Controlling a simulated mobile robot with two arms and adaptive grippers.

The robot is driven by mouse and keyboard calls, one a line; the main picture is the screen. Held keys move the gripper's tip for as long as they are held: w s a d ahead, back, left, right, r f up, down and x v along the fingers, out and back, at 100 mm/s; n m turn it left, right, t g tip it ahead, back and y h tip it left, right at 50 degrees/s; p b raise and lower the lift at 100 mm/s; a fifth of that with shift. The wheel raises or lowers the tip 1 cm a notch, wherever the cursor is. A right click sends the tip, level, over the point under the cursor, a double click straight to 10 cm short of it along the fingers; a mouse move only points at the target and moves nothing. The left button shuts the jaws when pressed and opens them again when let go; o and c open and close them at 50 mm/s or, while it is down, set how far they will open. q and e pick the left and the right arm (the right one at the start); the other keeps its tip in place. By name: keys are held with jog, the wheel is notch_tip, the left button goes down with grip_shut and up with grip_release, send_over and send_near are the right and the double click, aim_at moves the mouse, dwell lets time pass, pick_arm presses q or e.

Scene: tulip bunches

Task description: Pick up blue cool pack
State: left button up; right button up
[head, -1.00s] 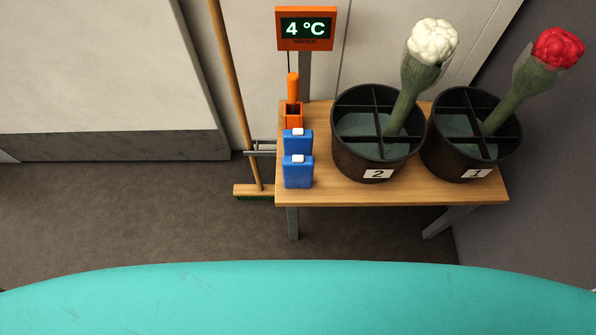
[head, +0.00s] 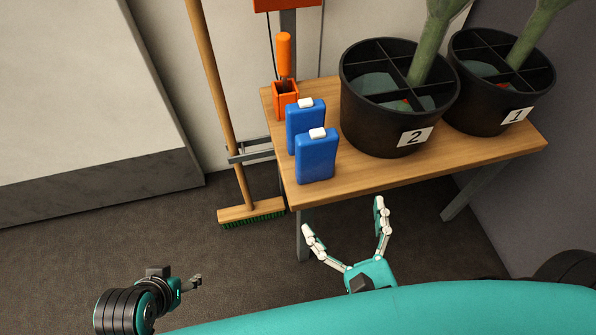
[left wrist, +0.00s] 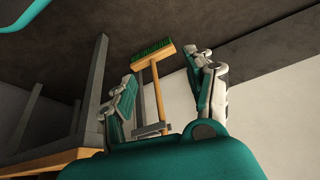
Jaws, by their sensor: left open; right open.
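Two blue cool packs with white caps stand upright, one behind the other, at the left end of the wooden table in the head view. The front cool pack (head: 316,158) partly covers the rear cool pack (head: 299,122). My right gripper (head: 345,216) is open and empty, below and in front of the table edge, apart from both packs. My left gripper (head: 197,281) shows at the lower left, seen from the side. In the left wrist view my left gripper (left wrist: 165,75) has its fingers spread with nothing between them.
The wooden table (head: 420,178) also holds black bucket 2 (head: 385,130), black bucket 1 (head: 480,105) with flower stems, and an orange holder (head: 286,100) behind the packs. A broom (head: 220,110) leans left of the table. Floor at left is clear.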

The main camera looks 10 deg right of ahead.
jog(key=r+m, duration=0.1)
jog(key=m, duration=0.1)
send_near(320, 143)
pick_arm(q)
jog(key=s+a+r+g+p, duration=0.1)
jog(key=s+r+p, duration=0.2)
pick_arm(e)
jog(key=shift+h, duration=0.3)
jog(key=w+p, duration=0.2)
jog(key=w, duration=0.4)
jog(key=shift+a, duration=0.15)
jog(key=shift+w, duration=0.5)
jog(key=w+p, duration=0.1)
jog(key=w, duration=0.3)
jog(key=shift+w+a+p, duration=0.25)
jog(key=shift+w+p, duration=0.1)
jog(key=shift+p, duration=0.05)
pick_arm(q)
notch_tip(320, 143, down, 15)
jog(key=g, duration=0.1)
jog(key=shift+w, duration=0.3)
jog(key=shift+d+r, duration=0.1)
pick_arm(e)
jog(key=shift+c, duration=0.4)
